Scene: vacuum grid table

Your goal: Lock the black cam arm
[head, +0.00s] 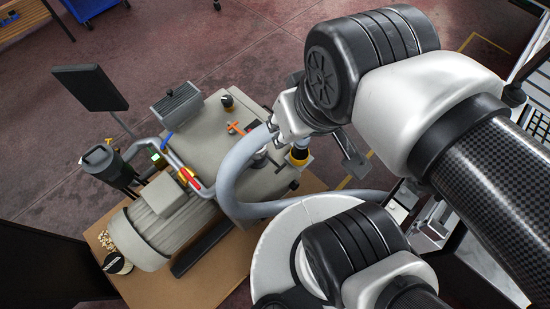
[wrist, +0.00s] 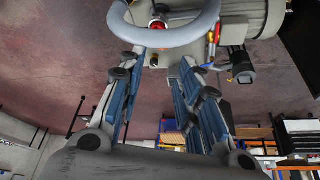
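A grey vacuum pump (head: 165,215) stands on a tan tabletop, with a thick grey hose (head: 231,170) looping over its right side. In the head view my gripper is mostly hidden by my wrist and the hose.
An orange handle (head: 236,127) and a red handle with yellow (head: 189,179) stick out on the pump. A dark screen (head: 90,87) stands at the back left.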

